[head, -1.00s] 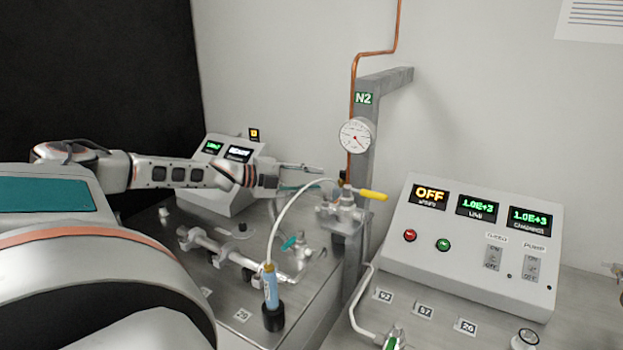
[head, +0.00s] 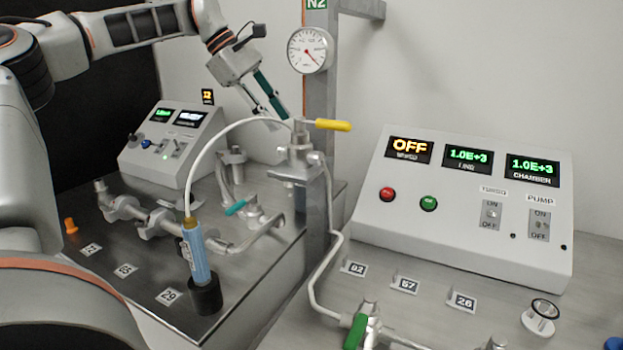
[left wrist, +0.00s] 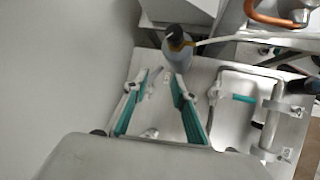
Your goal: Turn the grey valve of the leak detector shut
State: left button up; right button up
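The leak detector (head: 170,145) is the small pale box with two lit displays at the back left of the head view. I cannot tell for certain which part is its grey valve; a grey upright fitting (head: 232,165) stands to the right of the box. My left gripper (head: 270,112) hangs above the bench, right of the box and near the yellow-handled valve (head: 300,150). In the left wrist view its teal fingers are apart, with no object held between them (left wrist: 155,98). My right gripper is not in view.
A teal-handled valve (head: 242,206) sits on the silver pipework. A blue bottle (head: 195,255) with a white hose (head: 215,142) stands at the bench's front. The pressure gauge (head: 309,50) is on the grey post. A larger control box (head: 465,215) stands at right.

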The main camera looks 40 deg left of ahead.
pick_arm(q)
jog(key=w+f+m+g+y+b, duration=0.1)
jog(key=f+m+b, duration=0.1)
jog(key=f, duration=0.2)
jog(key=w+d+f+m+g+y+b, duration=0.1)
jog(key=w+f+m+b, duration=0.1)
jog(key=f, duration=0.2)
jog(key=w+d+f+m+g+y+b, duration=0.1)
jog(key=w+f+m+b, duration=0.1)
jog(key=f, duration=0.2)
jog(key=shift+w+y, duration=0.2)
jog(key=shift+y, duration=0.1)
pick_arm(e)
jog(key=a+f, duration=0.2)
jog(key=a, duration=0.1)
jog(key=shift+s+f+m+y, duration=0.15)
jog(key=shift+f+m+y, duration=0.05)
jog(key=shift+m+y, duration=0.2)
pick_arm(q)
grip_shut()
